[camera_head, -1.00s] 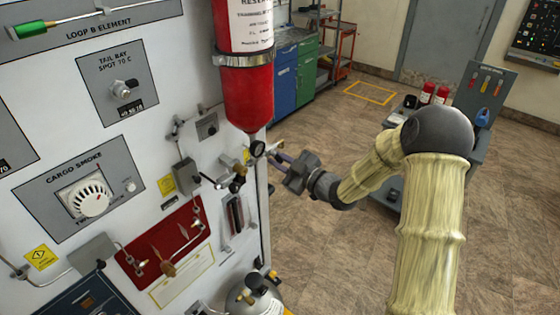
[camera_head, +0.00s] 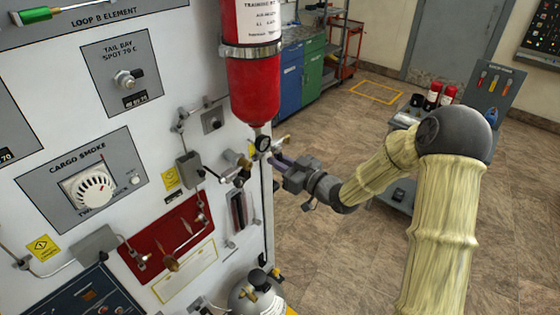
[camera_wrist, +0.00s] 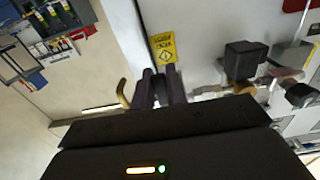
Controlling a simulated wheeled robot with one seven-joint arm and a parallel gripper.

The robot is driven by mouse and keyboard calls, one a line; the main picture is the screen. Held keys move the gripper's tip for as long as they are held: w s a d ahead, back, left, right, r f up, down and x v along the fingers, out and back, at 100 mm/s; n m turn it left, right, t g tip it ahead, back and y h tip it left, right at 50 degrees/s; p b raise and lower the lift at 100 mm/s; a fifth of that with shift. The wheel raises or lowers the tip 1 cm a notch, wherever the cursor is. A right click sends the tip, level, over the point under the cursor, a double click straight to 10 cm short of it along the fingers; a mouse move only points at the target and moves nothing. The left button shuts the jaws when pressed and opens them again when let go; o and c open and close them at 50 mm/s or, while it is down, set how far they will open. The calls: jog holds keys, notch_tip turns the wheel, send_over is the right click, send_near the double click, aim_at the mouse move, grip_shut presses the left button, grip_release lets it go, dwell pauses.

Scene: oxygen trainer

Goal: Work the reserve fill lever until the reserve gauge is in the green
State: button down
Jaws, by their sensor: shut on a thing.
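The red reserve bottle (camera_head: 253,80) is strapped upright to the white panel. A small round gauge (camera_head: 262,143) with a dark rim sits under it; its needle and colour zones are too small to read. A brass-coloured lever (camera_head: 279,143) sticks out beside the gauge. My gripper (camera_head: 274,161) is at the panel's right edge, just below and right of the gauge. In the wrist view my gripper's fingers (camera_wrist: 158,88) are close together, with a brass curved end (camera_wrist: 123,92) to their left and brass parts to their right. The gripped part is mostly hidden between the fingers.
A brass valve (camera_head: 238,160), a grey box with a black-tipped handle (camera_head: 190,168) and a red plate (camera_head: 166,238) lie left of my gripper. A rounded tank (camera_head: 255,296) stands below. Open floor lies to the right, with a trolley (camera_head: 398,192) behind my arm.

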jog(key=c, duration=1.4)
grip_release()
jog(key=b+v, duration=0.5)
jog(key=v, duration=1.2)
jog(key=shift+s+d+f, duration=0.1)
jog(key=shift+s+d, duration=0.05)
